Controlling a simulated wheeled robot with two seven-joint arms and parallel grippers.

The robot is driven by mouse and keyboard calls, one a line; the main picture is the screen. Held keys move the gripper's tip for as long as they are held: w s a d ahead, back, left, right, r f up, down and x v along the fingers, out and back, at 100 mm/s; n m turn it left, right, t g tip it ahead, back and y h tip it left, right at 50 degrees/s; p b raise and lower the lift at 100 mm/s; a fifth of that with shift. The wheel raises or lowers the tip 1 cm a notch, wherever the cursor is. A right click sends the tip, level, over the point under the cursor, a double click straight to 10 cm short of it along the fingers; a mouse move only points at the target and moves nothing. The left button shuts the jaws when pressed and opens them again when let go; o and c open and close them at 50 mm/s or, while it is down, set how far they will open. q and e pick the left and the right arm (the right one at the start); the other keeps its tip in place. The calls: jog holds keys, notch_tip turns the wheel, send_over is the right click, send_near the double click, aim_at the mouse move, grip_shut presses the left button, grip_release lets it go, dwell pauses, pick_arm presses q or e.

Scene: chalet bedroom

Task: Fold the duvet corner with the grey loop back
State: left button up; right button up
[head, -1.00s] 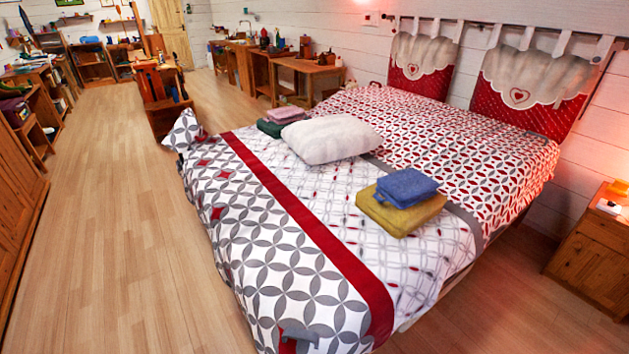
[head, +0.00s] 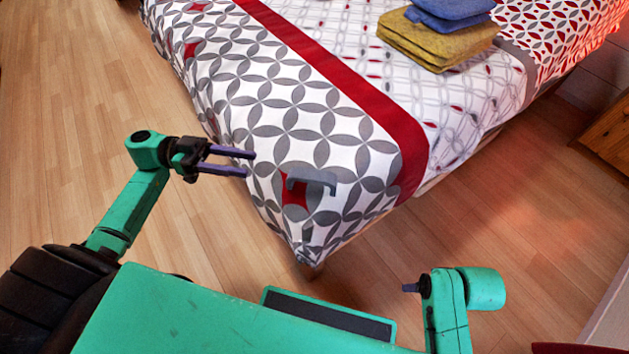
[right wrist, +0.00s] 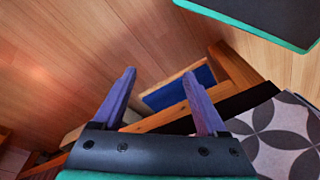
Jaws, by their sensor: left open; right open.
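The duvet (head: 285,125) lies on the bed, white with grey petal patterns and a red band. Its near corner hangs over the bed's front corner. The grey loop (head: 311,179) stands up on the duvet near that corner, beside a red patch. My left gripper (head: 250,163) is open and empty, left of the loop and apart from it, its fingers pointing right. My right gripper (head: 410,288) is right of the corner, partly hidden by its own arm. In the right wrist view its two fingers (right wrist: 162,103) are apart and empty, with the duvet's edge (right wrist: 280,135) at the right.
Folded blue (head: 450,12) and yellow (head: 437,42) cloths lie on the bed at the upper right. A wooden nightstand (head: 610,135) stands at the right edge. The wooden floor (head: 80,120) is clear left of the bed.

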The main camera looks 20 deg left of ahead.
aim_at(298, 171)
pick_arm(q)
jog(key=d, duration=0.9)
jog(key=w+d, duration=0.1)
jog(key=d, duration=0.4)
jog(key=shift+w+d+r, duration=0.1)
jog(key=shift+d+r, duration=0.1)
grip_shut()
jog(key=shift+f, duration=0.1)
dwell(0.5)
